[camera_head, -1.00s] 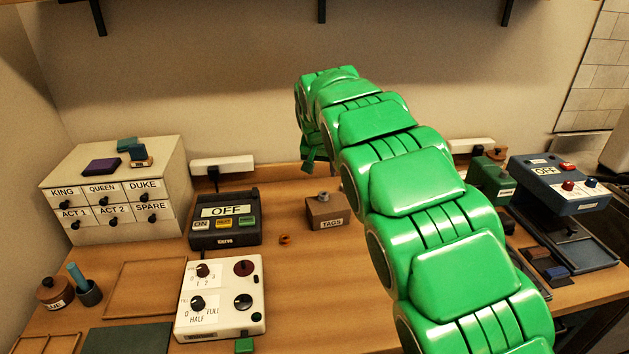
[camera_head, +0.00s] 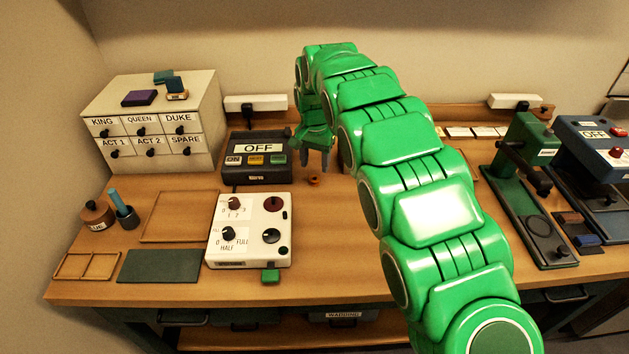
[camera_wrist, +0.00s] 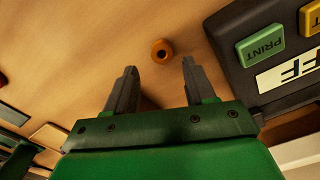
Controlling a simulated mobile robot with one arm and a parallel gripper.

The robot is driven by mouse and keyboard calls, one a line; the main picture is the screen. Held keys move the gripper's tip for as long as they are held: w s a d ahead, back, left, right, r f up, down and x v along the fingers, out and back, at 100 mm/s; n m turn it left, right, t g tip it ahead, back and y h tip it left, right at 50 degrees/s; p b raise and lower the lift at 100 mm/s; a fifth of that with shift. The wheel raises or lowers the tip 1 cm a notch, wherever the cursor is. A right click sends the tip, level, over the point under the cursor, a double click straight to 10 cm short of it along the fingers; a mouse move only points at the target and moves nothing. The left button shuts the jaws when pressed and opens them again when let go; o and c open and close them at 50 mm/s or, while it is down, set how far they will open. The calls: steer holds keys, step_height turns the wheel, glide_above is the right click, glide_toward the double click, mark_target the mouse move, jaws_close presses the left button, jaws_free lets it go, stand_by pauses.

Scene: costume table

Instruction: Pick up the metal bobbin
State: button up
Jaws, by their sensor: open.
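The metal bobbin (camera_head: 314,180) looks like a small copper-orange ring-shaped piece on the bare wood, right of the dark OFF unit. In the wrist view the bobbin (camera_wrist: 162,50) lies just beyond the fingertips, roughly centred between them, with a dark hole in its top. My green gripper (camera_head: 316,164) points down above the tabletop close to the bobbin. In the wrist view my gripper (camera_wrist: 160,66) has its two dark fingers apart with nothing between the tips.
The dark OFF unit (camera_head: 255,174) with coloured buttons stands close to the left of the gripper. A white control box (camera_head: 250,249) with knobs lies nearer. A green press (camera_head: 527,165) stands at the right. The front middle of the wooden table (camera_head: 345,260) is clear.

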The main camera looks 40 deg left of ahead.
mark_target(314, 181)
steer(key=shift+s+a+f, duration=0.1)
steer(key=shift+a+f, duration=0.05)
steer(key=shift+f, duration=1.35)
steer(key=shift+a+f, duration=0.15)
steer(key=shift+f, duration=1.3)
steer(key=shift+c, duration=0.3)
steer(key=c, duration=0.9)
steer(key=shift+r, duration=0.1)
